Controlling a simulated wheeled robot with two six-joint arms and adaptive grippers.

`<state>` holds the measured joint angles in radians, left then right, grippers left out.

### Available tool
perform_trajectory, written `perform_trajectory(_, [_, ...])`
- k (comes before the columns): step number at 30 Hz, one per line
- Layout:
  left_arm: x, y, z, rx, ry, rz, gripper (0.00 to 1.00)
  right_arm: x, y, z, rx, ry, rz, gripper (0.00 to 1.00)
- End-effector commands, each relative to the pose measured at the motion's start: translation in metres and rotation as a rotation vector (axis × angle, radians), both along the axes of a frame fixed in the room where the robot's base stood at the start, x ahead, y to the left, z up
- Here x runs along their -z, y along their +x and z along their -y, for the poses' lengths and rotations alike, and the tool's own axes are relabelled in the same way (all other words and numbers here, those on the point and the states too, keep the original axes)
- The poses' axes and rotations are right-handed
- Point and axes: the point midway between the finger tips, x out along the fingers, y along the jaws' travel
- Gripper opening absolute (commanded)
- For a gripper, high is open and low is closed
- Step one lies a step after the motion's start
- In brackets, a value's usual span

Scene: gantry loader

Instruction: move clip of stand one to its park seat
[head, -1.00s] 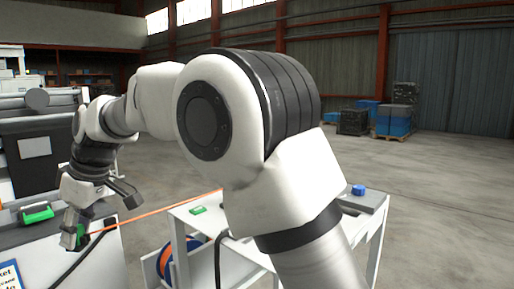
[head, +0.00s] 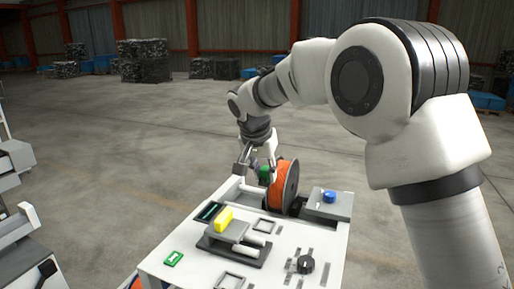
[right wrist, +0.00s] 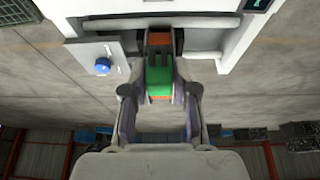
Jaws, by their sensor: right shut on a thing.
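My right gripper (head: 257,168) is at the far edge of a white table (head: 160,268), beside an orange spool (head: 284,188) with a dark flange. It is shut on a green clip (head: 264,172), largely hidden by the fingers in the head view. In the right wrist view the green clip (right wrist: 158,78) sits between the fingers of the right gripper (right wrist: 158,92), with orange parts at its near end. The spool's dark top (right wrist: 158,40) lies just beyond it. I cannot tell which seat is the park seat. My left gripper is not in view.
The table bears a yellow block (head: 224,218) on a grey device, a green label (head: 173,258), a black knob (head: 305,265) and a grey box with a blue button (head: 329,196). Grey machinery (head: 15,160) stands at the left.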

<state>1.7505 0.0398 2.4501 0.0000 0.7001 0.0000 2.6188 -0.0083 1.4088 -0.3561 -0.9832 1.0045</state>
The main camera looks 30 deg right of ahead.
Motion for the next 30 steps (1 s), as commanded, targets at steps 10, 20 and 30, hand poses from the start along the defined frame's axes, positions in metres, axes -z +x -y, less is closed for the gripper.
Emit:
perform_trajectory(10, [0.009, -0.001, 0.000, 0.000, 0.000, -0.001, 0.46, 0.029, 0.000, 0.000, 0.006, 0.001, 0.000, 0.00])
perform_trajectory(20, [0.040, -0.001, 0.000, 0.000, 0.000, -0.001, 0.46, 0.063, -0.001, 0.000, 0.007, 0.002, 0.001, 0.00])
perform_trajectory(30, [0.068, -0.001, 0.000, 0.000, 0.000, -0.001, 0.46, 0.095, -0.001, 0.000, 0.006, 0.001, 0.000, 0.00])
